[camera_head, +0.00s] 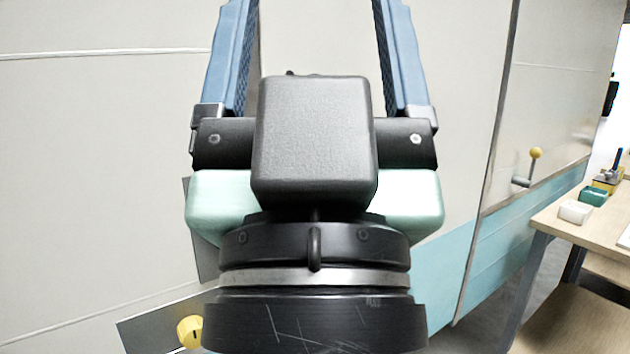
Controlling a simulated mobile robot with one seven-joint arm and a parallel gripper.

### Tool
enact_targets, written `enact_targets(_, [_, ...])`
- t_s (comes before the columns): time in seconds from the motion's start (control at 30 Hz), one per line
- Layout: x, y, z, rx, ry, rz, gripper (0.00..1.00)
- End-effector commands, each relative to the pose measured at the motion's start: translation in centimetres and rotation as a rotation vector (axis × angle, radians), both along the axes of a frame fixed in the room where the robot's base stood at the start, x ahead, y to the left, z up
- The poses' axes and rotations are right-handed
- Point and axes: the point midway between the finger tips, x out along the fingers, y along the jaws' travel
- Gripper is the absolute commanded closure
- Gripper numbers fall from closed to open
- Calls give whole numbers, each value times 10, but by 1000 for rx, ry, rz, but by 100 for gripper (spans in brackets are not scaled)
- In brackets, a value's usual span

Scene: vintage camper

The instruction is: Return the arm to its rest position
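My gripper (316,10) fills the middle of the head view, pointing up and away from the camera. Its two blue fingers stand wide apart, with only the pale camper wall showing between them. Their tips run out of the top of the picture. The gripper is open, and I see nothing held in the visible part. The black wrist and pale green housing below it hide part of the wall behind.
The cream camper wall (90,180) with a teal lower band (465,265) spans the background. A yellow knob (190,331) on a dark plate is at lower left. A yellow-knobbed handle (535,153) is at right. A wooden workbench (556,222) holds white and green blocks.

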Motion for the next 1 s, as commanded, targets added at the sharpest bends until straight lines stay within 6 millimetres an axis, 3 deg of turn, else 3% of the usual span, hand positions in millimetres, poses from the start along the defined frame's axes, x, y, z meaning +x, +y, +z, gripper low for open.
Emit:
enact_targets(0.03, [0, 0, 26, 0, 1, 0, 21])
enact_targets(0.3, [1, 0, 107, 0, 3, 1, 21])
enact_targets(0.5, [1, 0, 154, -1, 4, 2, 21])
enact_targets(0.7, [1, 1, 170, -1, 5, 2, 21])
enact_targets(1.0, [1, 1, 169, -1, 4, 2, 21])
